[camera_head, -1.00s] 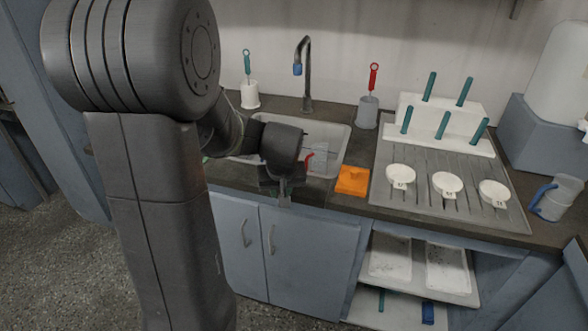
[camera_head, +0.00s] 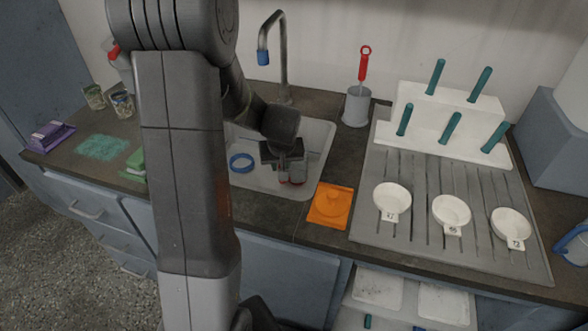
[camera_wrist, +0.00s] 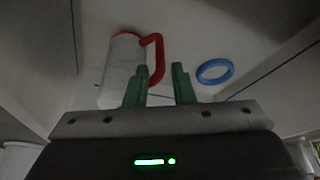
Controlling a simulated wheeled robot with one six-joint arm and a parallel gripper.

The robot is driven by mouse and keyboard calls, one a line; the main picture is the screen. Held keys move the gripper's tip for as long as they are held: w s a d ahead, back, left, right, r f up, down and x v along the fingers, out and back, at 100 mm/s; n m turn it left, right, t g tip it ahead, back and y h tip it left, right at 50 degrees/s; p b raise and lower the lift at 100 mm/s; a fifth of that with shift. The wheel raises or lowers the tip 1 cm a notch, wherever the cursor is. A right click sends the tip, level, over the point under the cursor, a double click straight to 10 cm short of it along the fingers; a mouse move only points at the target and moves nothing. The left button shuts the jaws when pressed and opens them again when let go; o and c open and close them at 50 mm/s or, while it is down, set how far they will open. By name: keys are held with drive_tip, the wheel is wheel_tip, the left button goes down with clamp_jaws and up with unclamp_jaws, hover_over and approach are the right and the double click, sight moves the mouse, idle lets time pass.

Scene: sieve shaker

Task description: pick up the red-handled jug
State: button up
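The red-handled jug is in the sink. In the wrist view its pale body (camera_wrist: 122,68) is left of centre, with the red handle (camera_wrist: 158,58) on its right side. My gripper (camera_wrist: 160,75) is open, with its two green fingers apart. The handle shows in the gap between the fingers, close to the left finger; I cannot tell whether they touch. In the head view my gripper (camera_head: 290,178) is down in the sink and hides most of the jug, leaving only bits of red in sight.
A blue ring (camera_wrist: 215,71) lies in the sink (camera_head: 318,150), also seen in the head view (camera_head: 241,163). The tap (camera_head: 283,60) stands behind. Sink walls are close around my gripper.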

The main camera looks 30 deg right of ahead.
sight(292, 168)
drive_tip(key=shift+b+x, duration=0.3)
drive_tip(key=shift+x, duration=2.6)
drive_tip(key=shift+c, duration=0.2)
clamp_jaws()
